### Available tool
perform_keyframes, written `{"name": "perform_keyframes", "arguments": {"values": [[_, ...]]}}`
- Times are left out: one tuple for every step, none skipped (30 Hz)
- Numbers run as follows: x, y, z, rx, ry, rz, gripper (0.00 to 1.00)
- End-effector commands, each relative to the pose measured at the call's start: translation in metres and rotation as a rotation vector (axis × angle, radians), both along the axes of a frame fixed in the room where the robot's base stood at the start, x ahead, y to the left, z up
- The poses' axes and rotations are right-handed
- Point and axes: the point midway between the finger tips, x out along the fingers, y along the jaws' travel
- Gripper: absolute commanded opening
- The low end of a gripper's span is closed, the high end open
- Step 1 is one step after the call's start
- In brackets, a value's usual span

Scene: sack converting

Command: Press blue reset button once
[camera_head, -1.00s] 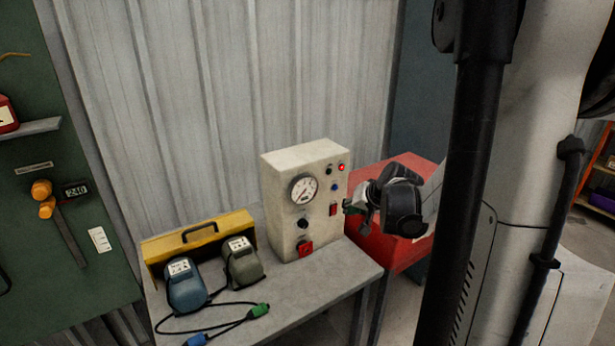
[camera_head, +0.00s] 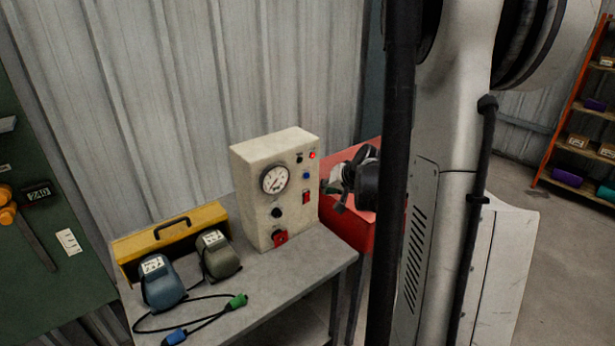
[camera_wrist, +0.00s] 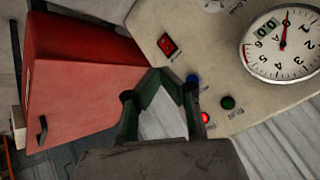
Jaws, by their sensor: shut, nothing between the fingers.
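The blue button (camera_head: 306,175) is on the front of a cream control box (camera_head: 250,170), below a lit red lamp and a dark button. In the wrist view the blue button (camera_wrist: 193,79) shows just right of the fingertips. My gripper (camera_head: 329,186) is in front of the box's right side in the head view, apart from the button. In the wrist view my gripper (camera_wrist: 162,75) has its tips together, with nothing held. I cannot tell the exact depth between the tips and the panel.
The dark green button (camera_wrist: 227,102), lit red lamp (camera_wrist: 205,118) and red rocker switch (camera_wrist: 167,45) are close to the blue button. A red cabinet (camera_head: 345,225) stands right of the bench (camera_head: 300,270).

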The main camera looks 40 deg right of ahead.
Motion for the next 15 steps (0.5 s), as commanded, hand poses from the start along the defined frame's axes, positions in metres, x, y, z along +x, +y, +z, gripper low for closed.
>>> {"name": "perform_keyframes", "arguments": {"values": [[0.008, 0.001, 0.001, -0.001, 0.000, 0.004, 0.00], [0.011, 0.000, 0.001, -0.001, 0.000, 0.003, 0.00], [0.016, 0.000, 0.001, 0.000, 0.001, 0.003, 0.00], [0.020, 0.000, 0.001, 0.000, 0.002, 0.002, 0.00], [0.024, 0.000, 0.001, 0.000, 0.002, 0.002, 0.00], [0.029, 0.000, 0.001, -0.001, 0.001, 0.004, 0.00], [0.033, 0.000, 0.001, -0.001, 0.001, 0.004, 0.00], [0.036, 0.000, 0.000, -0.001, 0.000, 0.003, 0.00], [0.040, 0.000, -0.001, 0.000, 0.000, 0.002, 0.00], [0.043, -0.001, -0.001, 0.000, 0.000, 0.002, 0.00], [0.046, -0.001, -0.001, 0.000, 0.000, 0.002, 0.00], [0.049, -0.001, -0.001, 0.000, 0.000, 0.002, 0.00], [0.051, -0.001, -0.001, -0.001, 0.001, 0.002, 0.00], [0.054, -0.001, -0.001, -0.001, 0.001, 0.002, 0.00], [0.056, -0.001, -0.001, -0.001, 0.001, 0.002, 0.00]]}}
